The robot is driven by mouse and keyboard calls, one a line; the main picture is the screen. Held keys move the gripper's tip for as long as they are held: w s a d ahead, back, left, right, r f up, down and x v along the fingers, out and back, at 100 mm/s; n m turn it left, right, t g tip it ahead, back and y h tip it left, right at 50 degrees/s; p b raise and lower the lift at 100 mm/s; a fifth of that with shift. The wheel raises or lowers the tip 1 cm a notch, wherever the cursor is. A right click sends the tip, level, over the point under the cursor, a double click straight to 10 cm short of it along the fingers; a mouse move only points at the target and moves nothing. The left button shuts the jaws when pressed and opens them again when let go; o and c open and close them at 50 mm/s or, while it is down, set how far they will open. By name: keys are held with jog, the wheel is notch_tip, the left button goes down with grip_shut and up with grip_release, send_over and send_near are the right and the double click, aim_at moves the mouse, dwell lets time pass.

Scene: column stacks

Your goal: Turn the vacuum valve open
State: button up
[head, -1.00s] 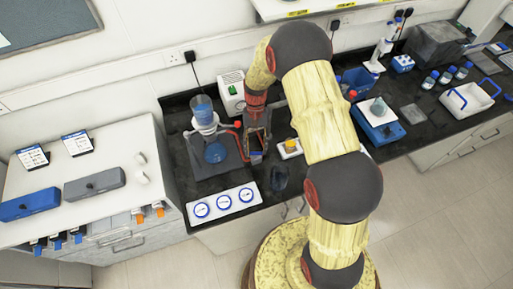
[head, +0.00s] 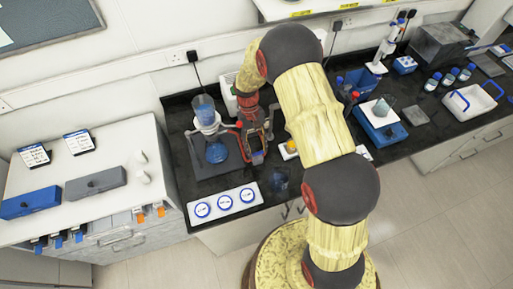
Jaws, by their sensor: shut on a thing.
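My gripper (head: 257,156) points down over the black bench, just right of the filter flask (head: 216,152). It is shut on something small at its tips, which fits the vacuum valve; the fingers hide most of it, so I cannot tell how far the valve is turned. The flask holds blue liquid and carries a funnel (head: 205,110), also with blue liquid. A red piece (head: 236,130) shows between the flask and my gripper.
A white panel with three blue-ringed dials (head: 223,203) lies in front of the flask. A clear beaker (head: 280,180) and a yellow-topped item (head: 290,147) stand close on the right. A pale box (head: 229,98) behind is mostly hidden by my arm.

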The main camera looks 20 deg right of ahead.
jog(key=o, duration=1.1)
jog(key=shift+c, duration=0.2)
jog(key=shift+o, duration=0.6)
jog(key=v, duration=1.2)
